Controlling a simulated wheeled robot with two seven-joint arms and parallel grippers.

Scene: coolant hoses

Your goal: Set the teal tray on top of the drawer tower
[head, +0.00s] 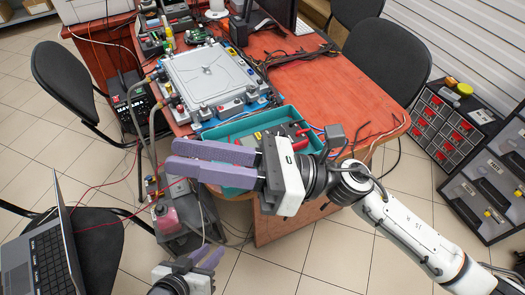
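The teal tray (283,114) lies on the red-orange desk near its front edge, with red-handled tools and other small items inside. That gripper's two purple fingers lie close together, across the tray's front left in this view. Whether they touch the tray or have a gap between them is unclear. A drawer tower with red-fronted drawers (446,128) stands at the right, beyond the desk.
A yellow-lidded jar (464,90) and small items sit on or behind the drawer tower. Black cases (487,192) stand beside it. A grey device with hoses (207,73) fills the desk's left part. Chairs, a laptop (48,262) and a pump unit (180,212) surround the desk.

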